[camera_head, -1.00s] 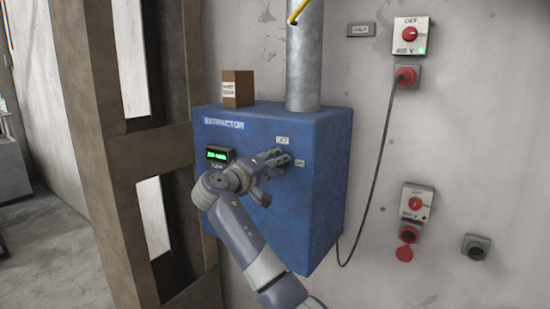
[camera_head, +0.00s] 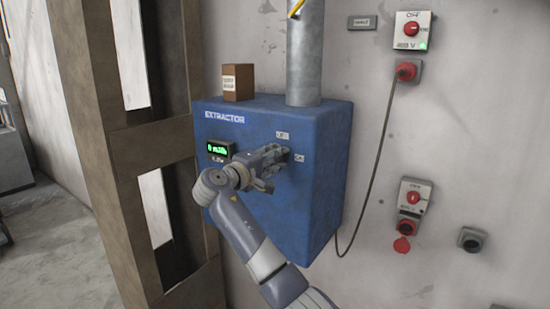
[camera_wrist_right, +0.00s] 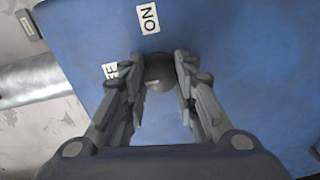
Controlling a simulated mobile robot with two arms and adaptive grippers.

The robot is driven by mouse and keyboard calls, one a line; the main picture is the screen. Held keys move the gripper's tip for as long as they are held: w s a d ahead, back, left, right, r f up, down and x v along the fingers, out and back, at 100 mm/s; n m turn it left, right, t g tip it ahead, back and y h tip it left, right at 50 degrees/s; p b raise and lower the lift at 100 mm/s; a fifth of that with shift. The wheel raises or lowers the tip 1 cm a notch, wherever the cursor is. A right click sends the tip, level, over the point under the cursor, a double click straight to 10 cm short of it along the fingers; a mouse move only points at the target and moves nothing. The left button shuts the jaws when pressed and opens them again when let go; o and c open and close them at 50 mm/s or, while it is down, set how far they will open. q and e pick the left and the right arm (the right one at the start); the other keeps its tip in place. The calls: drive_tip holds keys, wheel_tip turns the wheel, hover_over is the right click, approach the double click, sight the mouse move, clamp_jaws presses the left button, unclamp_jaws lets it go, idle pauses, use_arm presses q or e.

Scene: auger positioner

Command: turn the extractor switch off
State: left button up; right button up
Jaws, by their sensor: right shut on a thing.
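The blue extractor box (camera_head: 300,205) hangs on the wall, with an "EXTRACTOR" label and a small green-lit display (camera_head: 219,150) on its front. My right gripper (camera_wrist_right: 161,84) is shut on the knob, one finger on each side. In the head view my right gripper (camera_head: 284,158) covers the knob, just below and left of the labels. The knob's pointing direction is hidden. My left gripper is not in view.
A brown carton (camera_head: 238,85) and a grey pipe (camera_head: 305,60) stand on top of the box. A wall switch (camera_head: 412,30) marked "OFF" with a plugged cable (camera_head: 377,165) and a lower red switch unit (camera_head: 412,200) are to the right. A wooden frame (camera_head: 165,150) stands left.

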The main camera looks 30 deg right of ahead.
drive_tip(key=o, duration=1.1)
drive_tip(key=shift+d, duration=0.1)
drive_tip(key=v, duration=1.2)
